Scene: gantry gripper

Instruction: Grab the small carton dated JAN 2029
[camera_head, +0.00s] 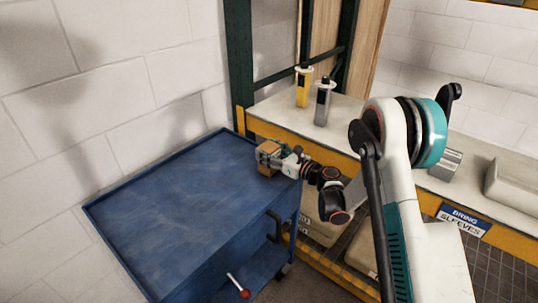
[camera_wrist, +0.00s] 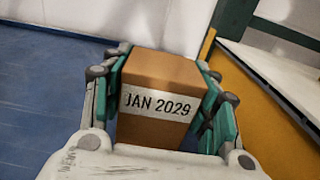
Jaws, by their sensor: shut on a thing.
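A small brown carton (camera_wrist: 160,75) with a white label reading "JAN 2029" sits between the two fingers of my gripper (camera_wrist: 163,105) in the wrist view. The fingers press on its left and right sides. In the head view the carton (camera_head: 269,149) shows at the end of my gripper (camera_head: 270,157), over the far right corner of a blue cart top (camera_head: 170,200). I cannot tell whether the carton touches the cart top.
A shelf with a yellow edge (camera_head: 335,155) stands right beside the cart. A yellow bottle (camera_head: 303,88) and a grey bottle (camera_head: 323,104) stand on it. A "BRING SLEEVES" sign (camera_head: 463,219) is on the shelf's edge. The rest of the cart top is bare. A white block wall stands behind.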

